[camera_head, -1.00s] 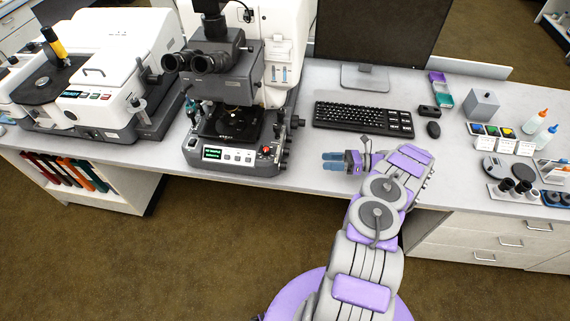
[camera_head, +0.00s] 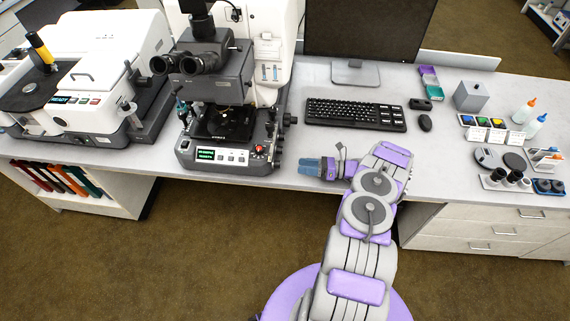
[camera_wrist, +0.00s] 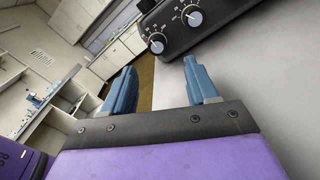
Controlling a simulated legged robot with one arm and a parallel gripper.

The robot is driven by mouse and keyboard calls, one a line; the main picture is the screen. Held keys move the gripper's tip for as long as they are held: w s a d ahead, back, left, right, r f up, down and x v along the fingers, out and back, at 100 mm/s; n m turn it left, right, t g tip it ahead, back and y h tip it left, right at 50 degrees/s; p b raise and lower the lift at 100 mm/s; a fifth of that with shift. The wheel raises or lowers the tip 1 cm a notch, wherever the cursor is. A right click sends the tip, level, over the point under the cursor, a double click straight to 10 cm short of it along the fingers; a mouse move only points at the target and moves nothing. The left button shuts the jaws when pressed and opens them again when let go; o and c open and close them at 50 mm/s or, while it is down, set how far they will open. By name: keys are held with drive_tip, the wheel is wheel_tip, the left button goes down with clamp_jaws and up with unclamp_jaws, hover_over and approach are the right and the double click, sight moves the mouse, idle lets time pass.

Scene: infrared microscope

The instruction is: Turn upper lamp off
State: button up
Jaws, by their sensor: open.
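The microscope (camera_head: 213,62) stands on the bench, with dark eyepieces, a stage and a grey base. The base front has a lit green display (camera_head: 205,154), several buttons and a red knob (camera_head: 259,149). Its right side carries dark knobs. In the wrist view, the dark base side shows two round dials with white pointers and scale marks, a nearer dial (camera_wrist: 157,43) and a farther dial (camera_wrist: 193,17). My gripper (camera_head: 303,167) is open and empty at the bench's front edge, right of the base. Its blue fingers (camera_wrist: 160,68) point toward the dials, apart from them. I cannot tell which control is the upper lamp's.
A keyboard (camera_head: 356,114), mouse (camera_head: 425,123) and monitor (camera_head: 366,28) are behind and right of my gripper. A white instrument (camera_head: 105,75) stands left of the microscope. Bottles and small parts are at the right. A strip of bare bench lies between gripper and keyboard.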

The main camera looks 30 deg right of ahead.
sight(277, 164)
drive_tip(key=x, duration=0.7)
drive_tip(key=shift+s+a+r+b, duration=0.15)
drive_tip(key=shift+s+a+b, duration=0.05)
drive_tip(key=shift+a+b, duration=0.2)
drive_tip(key=shift+w+a, duration=0.15)
drive_tip(key=shift+w, duration=0.45)
drive_tip(key=shift+a, duration=0.5)
drive_tip(key=shift+c, duration=0.3)
drive_tip(key=c, duration=0.3)
drive_tip(key=shift+d, duration=0.3)
drive_tip(key=c, duration=0.5)
drive_tip(key=shift+a, duration=0.1)
drive_tip(key=shift+c, duration=1)
